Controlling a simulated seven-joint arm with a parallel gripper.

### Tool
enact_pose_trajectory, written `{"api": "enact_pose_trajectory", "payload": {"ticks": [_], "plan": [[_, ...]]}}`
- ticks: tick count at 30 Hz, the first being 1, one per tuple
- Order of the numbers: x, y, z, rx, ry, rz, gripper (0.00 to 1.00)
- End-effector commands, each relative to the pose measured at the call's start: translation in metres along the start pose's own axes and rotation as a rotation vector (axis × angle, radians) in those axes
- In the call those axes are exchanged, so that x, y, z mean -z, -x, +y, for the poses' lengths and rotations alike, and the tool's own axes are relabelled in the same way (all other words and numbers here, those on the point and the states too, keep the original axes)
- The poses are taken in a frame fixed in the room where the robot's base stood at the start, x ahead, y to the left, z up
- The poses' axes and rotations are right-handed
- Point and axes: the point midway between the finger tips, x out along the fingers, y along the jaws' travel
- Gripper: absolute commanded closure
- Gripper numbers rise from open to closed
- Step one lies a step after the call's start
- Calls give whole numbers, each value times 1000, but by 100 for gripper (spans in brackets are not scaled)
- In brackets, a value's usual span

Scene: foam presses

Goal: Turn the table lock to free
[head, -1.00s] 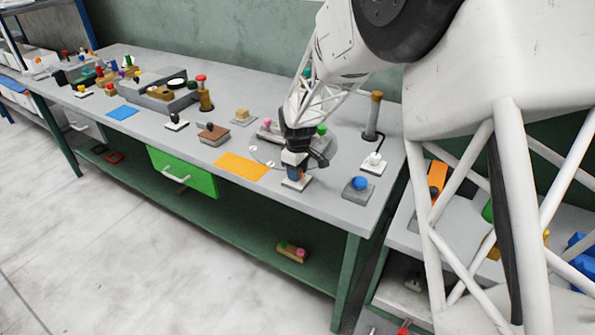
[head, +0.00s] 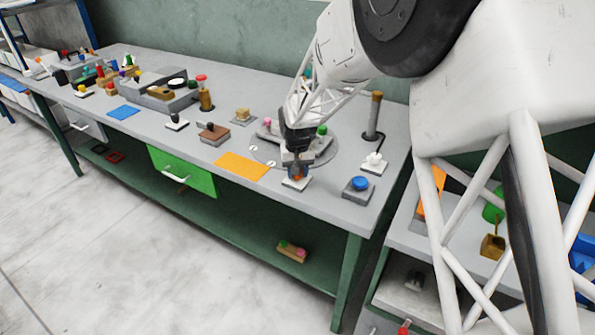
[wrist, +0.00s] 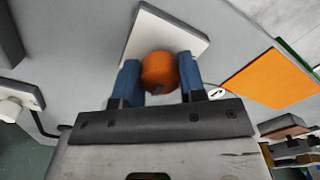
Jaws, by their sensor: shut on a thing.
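The table lock shows as an orange knob (wrist: 160,72) on a pale square plate (wrist: 140,30) in the wrist view. In the head view its pale plate (head: 290,184) lies near the table's front edge, in front of the grey round disc (head: 262,151). My gripper (wrist: 160,76) has its blue fingers on both sides of the orange knob and is shut on it. In the head view my gripper (head: 297,170) points down over the plate and hides most of the knob. The lock's setting cannot be read.
An orange mat (head: 242,166) lies left of the lock. A blue button on a grey base (head: 356,195) sits to the right. A white knob (head: 374,160) and a brown-topped post (head: 374,112) stand behind it. Pink and green knobs are near the disc.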

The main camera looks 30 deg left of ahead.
Motion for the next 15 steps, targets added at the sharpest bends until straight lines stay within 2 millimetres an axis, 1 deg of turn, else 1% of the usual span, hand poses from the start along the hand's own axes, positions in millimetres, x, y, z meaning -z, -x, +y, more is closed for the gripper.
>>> {"api": "enact_pose_trajectory", "payload": {"ticks": [6, 15], "plan": [[0, 1, 0, 0, -69, 1, 86], [0, 1, 0, 0, -86, 1, 86]]}}
